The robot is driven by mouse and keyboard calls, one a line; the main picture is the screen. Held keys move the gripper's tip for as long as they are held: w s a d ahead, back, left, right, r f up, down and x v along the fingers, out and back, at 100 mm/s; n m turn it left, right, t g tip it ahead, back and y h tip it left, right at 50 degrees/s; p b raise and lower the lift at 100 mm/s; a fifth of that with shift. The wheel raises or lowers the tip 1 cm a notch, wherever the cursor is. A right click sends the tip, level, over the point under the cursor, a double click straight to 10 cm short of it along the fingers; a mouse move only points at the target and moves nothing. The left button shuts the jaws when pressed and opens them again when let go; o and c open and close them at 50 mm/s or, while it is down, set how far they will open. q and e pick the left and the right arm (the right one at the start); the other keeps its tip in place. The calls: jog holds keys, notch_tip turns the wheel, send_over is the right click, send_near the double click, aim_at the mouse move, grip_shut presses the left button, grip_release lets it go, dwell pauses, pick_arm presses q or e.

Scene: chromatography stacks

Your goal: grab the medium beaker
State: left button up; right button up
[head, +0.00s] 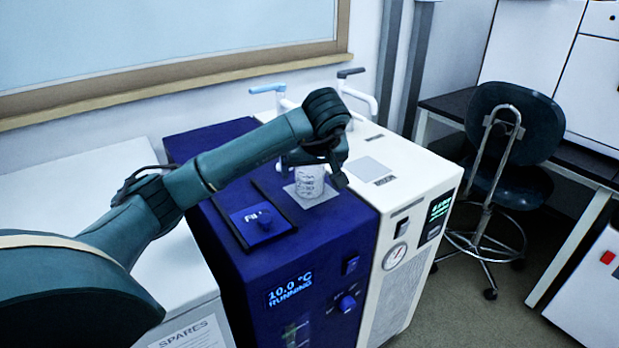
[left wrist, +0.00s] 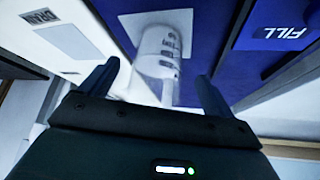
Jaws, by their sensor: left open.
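The beaker (head: 310,181) is clear with printed markings and stands upright on a pale square pad (head: 318,199) on top of the blue chiller. In the left wrist view the beaker (left wrist: 159,52) shows between and beyond the two fingers. My left gripper (head: 312,168) is at the beaker, reaching over the blue chiller from the left, and partly covers the beaker's upper edge. In the left wrist view the gripper (left wrist: 158,82) is open with a finger on each side of the beaker's line and nothing clamped. My right gripper is not in view.
A white SPARES cabinet (head: 190,325) is at left. A dark chair (head: 515,125) stands at right.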

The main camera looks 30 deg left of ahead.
pick_arm(q)
jog(key=x, duration=0.4)
jog(key=shift+w, duration=0.15)
jog(key=shift+c, duration=0.4)
jog(key=c, duration=1.3)
jog(key=shift+o, duration=0.2)
jog(key=shift+r, duration=0.2)
